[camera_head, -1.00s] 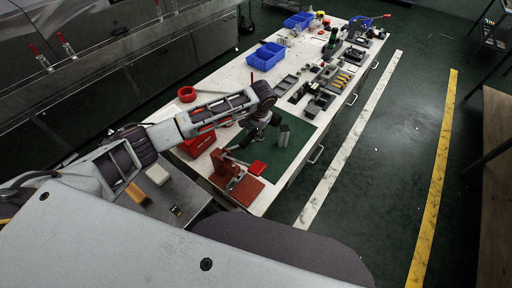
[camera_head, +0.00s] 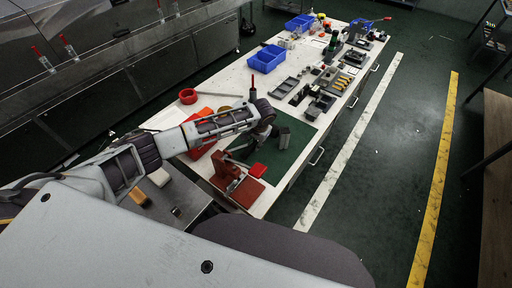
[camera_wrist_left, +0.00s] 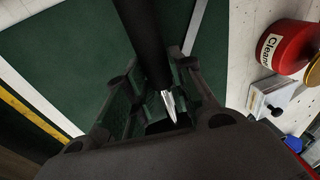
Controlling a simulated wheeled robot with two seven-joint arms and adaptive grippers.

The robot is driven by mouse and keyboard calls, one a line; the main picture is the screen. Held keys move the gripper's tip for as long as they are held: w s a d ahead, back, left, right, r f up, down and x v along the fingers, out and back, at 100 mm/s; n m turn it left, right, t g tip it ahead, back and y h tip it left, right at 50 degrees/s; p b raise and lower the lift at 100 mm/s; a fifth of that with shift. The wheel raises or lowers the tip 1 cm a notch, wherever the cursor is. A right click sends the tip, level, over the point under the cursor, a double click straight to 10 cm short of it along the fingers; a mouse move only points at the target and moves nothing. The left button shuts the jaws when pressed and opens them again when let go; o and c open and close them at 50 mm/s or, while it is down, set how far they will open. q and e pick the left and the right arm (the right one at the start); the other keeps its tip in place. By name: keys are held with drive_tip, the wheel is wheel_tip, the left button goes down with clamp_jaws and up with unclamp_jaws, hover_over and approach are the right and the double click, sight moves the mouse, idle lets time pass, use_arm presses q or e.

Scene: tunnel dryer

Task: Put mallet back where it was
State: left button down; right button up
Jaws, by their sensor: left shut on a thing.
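My left gripper (camera_head: 259,132) is over the green mat (camera_head: 296,150) at the near end of the long workbench. In the left wrist view my left gripper (camera_wrist_left: 160,102) is shut around a black, round shaft (camera_wrist_left: 143,40) with a shiny metal end between the fingers. I take this to be the mallet; its full shape is cut off by the frame and hidden by the fingers. The green mat lies below it there. A grey upright block (camera_head: 283,138) shows beside the gripper in the head view; I cannot tell whether it is held. My right gripper is not in view.
A red press-like tool (camera_head: 238,184) stands at the bench's near corner. A red tape ring (camera_head: 188,96), blue bins (camera_head: 266,58) and grey trays (camera_head: 285,87) lie farther along. A red can (camera_wrist_left: 284,46) is at right in the wrist view.

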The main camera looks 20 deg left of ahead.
use_arm(q)
drive_tip(key=shift+s+d+x, duration=0.1)
drive_tip(key=shift+d+x, duration=0.05)
drive_tip(key=shift+x, duration=0.7)
drive_tip(key=shift+s+d+x, duration=0.1)
drive_tip(key=shift+s+x, duration=0.05)
drive_tip(key=shift+x, duration=0.65)
drive_tip(key=c, duration=1.2)
unclamp_jaws()
drive_tip(key=shift+f, duration=0.15)
drive_tip(key=v, duration=1.2)
